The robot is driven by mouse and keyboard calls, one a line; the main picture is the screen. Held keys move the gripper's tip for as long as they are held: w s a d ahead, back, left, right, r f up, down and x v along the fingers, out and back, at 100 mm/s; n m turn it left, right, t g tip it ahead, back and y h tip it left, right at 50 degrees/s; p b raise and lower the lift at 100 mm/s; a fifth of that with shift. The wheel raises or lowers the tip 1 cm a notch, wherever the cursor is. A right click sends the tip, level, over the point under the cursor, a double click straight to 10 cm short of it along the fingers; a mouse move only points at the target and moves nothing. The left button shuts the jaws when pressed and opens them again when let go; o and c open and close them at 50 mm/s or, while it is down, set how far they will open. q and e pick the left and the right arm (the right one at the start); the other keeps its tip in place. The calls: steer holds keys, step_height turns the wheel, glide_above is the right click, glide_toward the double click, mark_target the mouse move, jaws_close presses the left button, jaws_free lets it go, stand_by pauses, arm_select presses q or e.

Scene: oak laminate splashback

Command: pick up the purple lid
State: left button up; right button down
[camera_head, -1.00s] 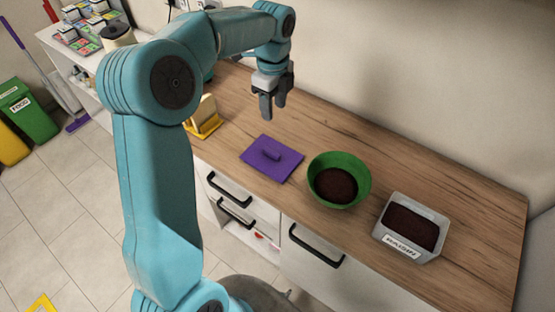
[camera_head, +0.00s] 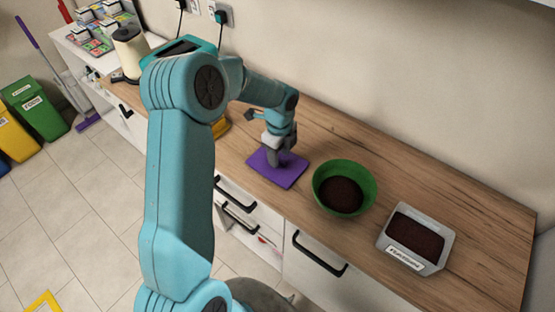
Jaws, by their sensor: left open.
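The purple lid (camera_head: 282,176) is a flat square lying on the wooden counter, left of the green bowl. My left gripper (camera_head: 275,163) is directly over the middle of the lid, pointing down, with its jaws open. Its fingers hide the lid's raised handle, so I cannot tell whether they touch it. My right gripper is not in the view.
The green bowl (camera_head: 367,182) with dark contents stands just right of the lid. A grey labelled container (camera_head: 383,240) stands further right. A yellow object (camera_head: 221,128) is partly hidden behind my left arm. The wooden counter (camera_head: 440,185) is clear behind the bowl.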

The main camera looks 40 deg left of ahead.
arm_select(q)
steer(key=shift+w+a+f, duration=0.1)
steer(key=shift+w+f, duration=0.05)
steer(key=shift+f, duration=0.65)
jaws_close()
steer(key=shift+r, duration=0.1)
